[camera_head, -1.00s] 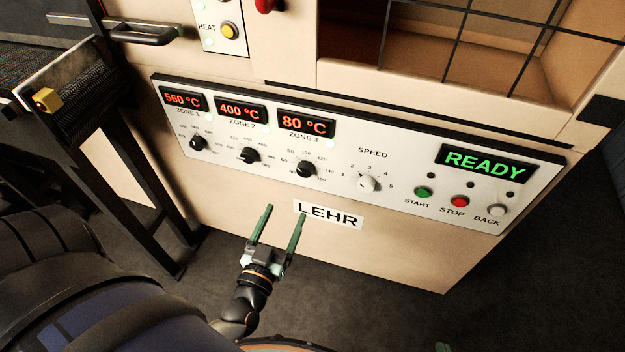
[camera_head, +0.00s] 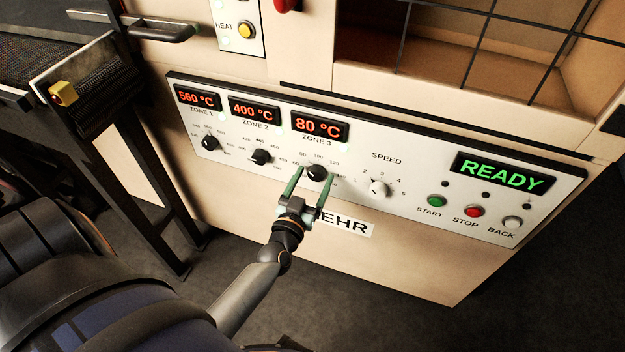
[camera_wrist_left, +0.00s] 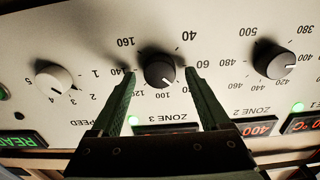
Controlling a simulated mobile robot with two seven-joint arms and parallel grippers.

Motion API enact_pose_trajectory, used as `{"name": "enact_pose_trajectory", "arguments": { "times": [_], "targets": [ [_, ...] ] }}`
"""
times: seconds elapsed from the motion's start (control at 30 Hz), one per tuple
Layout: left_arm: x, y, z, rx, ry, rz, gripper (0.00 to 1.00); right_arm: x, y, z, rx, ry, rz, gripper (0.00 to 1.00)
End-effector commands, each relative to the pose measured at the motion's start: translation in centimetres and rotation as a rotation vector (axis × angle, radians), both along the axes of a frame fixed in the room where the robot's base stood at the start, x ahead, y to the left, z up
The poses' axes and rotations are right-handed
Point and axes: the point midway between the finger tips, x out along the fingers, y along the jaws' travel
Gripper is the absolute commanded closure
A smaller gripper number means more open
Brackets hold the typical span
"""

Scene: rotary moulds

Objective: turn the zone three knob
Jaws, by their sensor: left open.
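The black zone three knob (camera_head: 317,173) sits on the white panel below a display (camera_head: 319,126) reading 80 °C. My left gripper (camera_head: 312,186) is open, its two green fingers reaching up to the panel on either side of this knob. In the left wrist view, which shows the panel upside down, the knob (camera_wrist_left: 159,72) lies between the open fingertips (camera_wrist_left: 161,76), with a gap on both sides. Its white mark points down and slightly right there, near 80 to 100. Whether the fingertips touch the panel is unclear. My right gripper is not in view.
The zone two knob (camera_head: 261,157) and zone one knob (camera_head: 210,143) are to the left. The white speed knob (camera_head: 379,189) and the green START (camera_head: 437,201), red STOP (camera_head: 473,211) and white BACK (camera_head: 512,222) buttons are to the right. The LEHR label (camera_head: 352,226) is partly hidden.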

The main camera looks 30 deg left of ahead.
Motion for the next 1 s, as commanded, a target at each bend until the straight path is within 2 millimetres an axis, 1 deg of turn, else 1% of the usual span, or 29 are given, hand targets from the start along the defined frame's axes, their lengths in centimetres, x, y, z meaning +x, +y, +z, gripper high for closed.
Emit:
{"name": "enact_pose_trajectory", "arguments": {
  "times": [0.2,0.9,1.0],
  "targets": [
    [0.01,0.02,-0.01,0.000,0.000,0.000,0.20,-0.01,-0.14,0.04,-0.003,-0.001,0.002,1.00],
    [-0.03,0.00,-0.02,-0.001,0.000,0.000,0.99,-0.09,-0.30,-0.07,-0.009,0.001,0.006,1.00],
    [-0.03,0.00,-0.02,-0.001,0.001,0.000,1.00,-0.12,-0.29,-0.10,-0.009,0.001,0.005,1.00]
  ]
}}
